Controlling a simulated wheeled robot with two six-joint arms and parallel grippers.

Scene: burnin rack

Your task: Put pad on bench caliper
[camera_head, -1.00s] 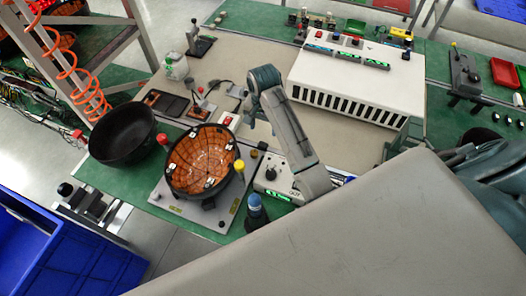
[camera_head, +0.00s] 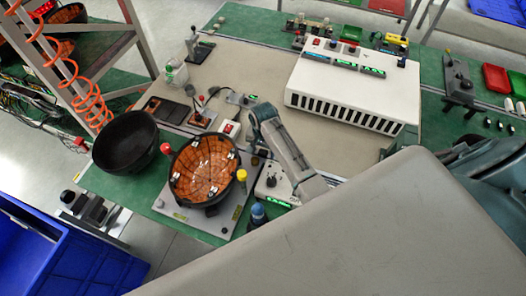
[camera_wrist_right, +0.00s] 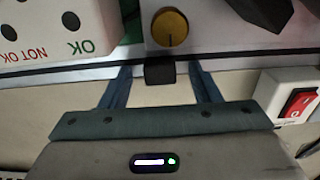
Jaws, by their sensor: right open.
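My right gripper (camera_head: 256,141) is over the bench, just behind the fixture plate with the orange-lined bowl; its fingers are barely visible there. In the right wrist view the right gripper (camera_wrist_right: 160,72) is open. A small black block (camera_wrist_right: 159,73) is between its fingertips, with a gap on each side; I cannot tell whether this is the pad. A round yellow-brown knob (camera_wrist_right: 170,28) is just beyond the block. I cannot tell for certain which thing is the bench caliper. My left gripper is not in view.
The orange-lined bowl (camera_head: 203,168) is on its plate, beside an empty black bowl (camera_head: 125,143). A red-switch box (camera_wrist_right: 291,100) is right of the gripper; an OK/NOT OK box (camera_wrist_right: 50,25) is upper left. A white vented unit (camera_head: 352,85) stands behind. Beige mat between is partly clear.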

